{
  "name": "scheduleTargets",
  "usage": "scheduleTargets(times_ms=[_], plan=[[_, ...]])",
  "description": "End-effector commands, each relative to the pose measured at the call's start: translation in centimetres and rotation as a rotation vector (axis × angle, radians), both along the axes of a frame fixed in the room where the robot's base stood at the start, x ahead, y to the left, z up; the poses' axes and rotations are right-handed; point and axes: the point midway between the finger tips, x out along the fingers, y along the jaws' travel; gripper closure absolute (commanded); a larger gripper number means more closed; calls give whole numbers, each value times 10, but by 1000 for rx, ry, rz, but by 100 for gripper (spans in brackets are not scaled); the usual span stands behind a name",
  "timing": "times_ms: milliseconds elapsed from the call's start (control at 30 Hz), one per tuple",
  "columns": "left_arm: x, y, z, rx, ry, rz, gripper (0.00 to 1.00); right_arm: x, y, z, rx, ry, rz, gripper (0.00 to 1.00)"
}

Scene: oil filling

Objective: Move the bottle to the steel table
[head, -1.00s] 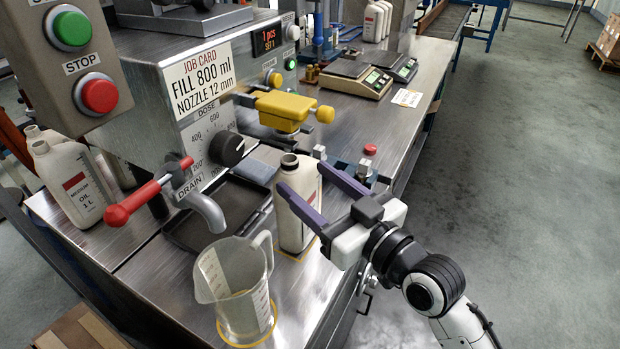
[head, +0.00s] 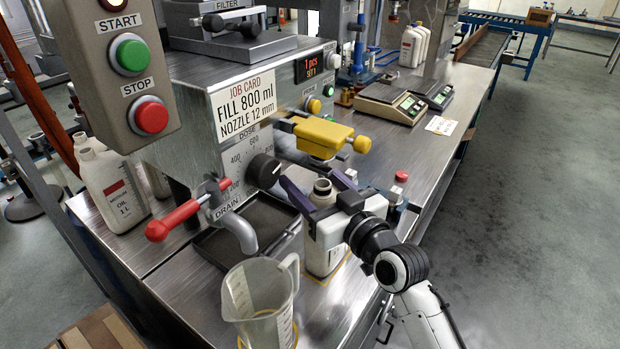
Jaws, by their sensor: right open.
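A white bottle (head: 325,258) with an open dark neck stands upright on the steel table (head: 193,302), beside the drip tray and behind the measuring jug. My right gripper (head: 312,190) is open, with its purple fingers on either side of the bottle's neck and shoulder. Its white body hides part of the bottle's upper front. I cannot tell whether the fingers touch the bottle. My left gripper is not in view.
A clear measuring jug (head: 262,312) stands in front of the bottle. The filling machine has a red drain lever (head: 187,212), a spout and a yellow nozzle block (head: 322,137). Scales (head: 392,103) and white bottles (head: 415,45) stand farther back. Another oil bottle (head: 112,190) is at left.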

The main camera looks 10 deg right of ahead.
Motion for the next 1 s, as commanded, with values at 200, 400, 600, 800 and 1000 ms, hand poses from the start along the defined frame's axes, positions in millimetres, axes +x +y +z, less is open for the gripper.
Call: scheduleTargets(times_ms=[200, 400, 600, 800, 1000], plan=[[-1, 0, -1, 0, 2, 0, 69, 0, 0, 0, 0, 0, 0, 41], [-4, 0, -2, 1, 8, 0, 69, 0, 0, 0, 0, 0, 0, 75], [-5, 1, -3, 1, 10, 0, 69, 0, 0, 0, 0, 0, -1, 100], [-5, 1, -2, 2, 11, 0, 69, -1, -2, 0, -1, 1, 1, 100], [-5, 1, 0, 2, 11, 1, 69, -7, -10, 0, -5, 0, 9, 100]])
